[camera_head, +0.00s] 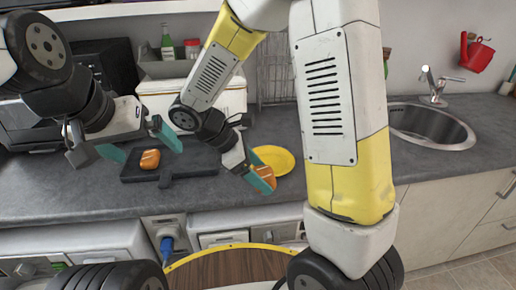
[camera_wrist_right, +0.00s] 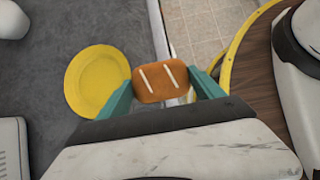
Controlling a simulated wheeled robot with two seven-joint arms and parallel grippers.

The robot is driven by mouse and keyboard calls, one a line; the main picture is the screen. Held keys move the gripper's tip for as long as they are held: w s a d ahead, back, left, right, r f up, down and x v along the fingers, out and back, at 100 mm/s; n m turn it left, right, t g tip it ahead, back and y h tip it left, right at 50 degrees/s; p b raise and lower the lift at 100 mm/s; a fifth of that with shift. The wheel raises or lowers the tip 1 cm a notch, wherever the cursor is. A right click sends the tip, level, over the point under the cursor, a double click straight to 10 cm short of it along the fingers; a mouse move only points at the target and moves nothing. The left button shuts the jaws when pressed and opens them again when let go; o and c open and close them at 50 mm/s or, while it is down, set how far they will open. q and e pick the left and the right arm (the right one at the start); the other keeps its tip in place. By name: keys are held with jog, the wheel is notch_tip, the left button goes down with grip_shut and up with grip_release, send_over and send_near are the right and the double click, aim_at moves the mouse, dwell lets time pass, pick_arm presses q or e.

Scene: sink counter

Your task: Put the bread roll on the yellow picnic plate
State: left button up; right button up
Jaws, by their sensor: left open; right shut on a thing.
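My right gripper (camera_head: 262,178) is shut on a bread roll (camera_head: 265,173), brown with pale stripes. In the right wrist view the bread roll (camera_wrist_right: 160,80) sits between the two green fingers. The yellow picnic plate (camera_head: 278,158) lies on the counter just beside and behind the roll; it also shows in the right wrist view (camera_wrist_right: 92,82), left of the roll. The plate's visible surface is bare. My left gripper (camera_head: 140,148) is open, over the left part of the counter, near a second bread roll (camera_head: 150,158) on a dark board.
The dark cutting board (camera_head: 190,165) lies on the grey counter. A white bread box (camera_head: 155,95) and a green bottle (camera_head: 167,45) stand behind. A sink (camera_head: 430,128) is at the right. The counter's front edge is close below the held roll.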

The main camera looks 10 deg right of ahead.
jog(key=w+d, duration=0.1)
jog(key=w, duration=0.3)
jog(key=w+d+f, duration=0.1)
jog(key=w, duration=0.4)
jog(key=w+d, duration=0.1)
jog(key=w, duration=0.4)
jog(key=shift+w+d+f, duration=0.1)
jog(key=shift+d+f, duration=0.05)
jog(key=shift+f, duration=0.05)
jog(key=shift+w+f, duration=0.2)
jog(key=shift+f, duration=1.55)
jog(key=o, duration=1.2)
jog(key=shift+f, duration=0.15)
jog(key=v, duration=1.2)
jog(key=shift+s+d+r+m+t+y, duration=1.05)
jog(key=shift+s+d+r+m+y, duration=0.65)
jog(key=shift+s+m, duration=1.6)
jog(key=shift+s+d+r+m+t+y, duration=1.3)
jog(key=shift+s+r+m, duration=1)
jog(key=shift+s, duration=1.75)
jog(key=shift+s+d+r+m+t+y, duration=0.75)
jog(key=shift+s+d+r+m+y, duration=0.8)
jog(key=shift+s+m, duration=1.85)
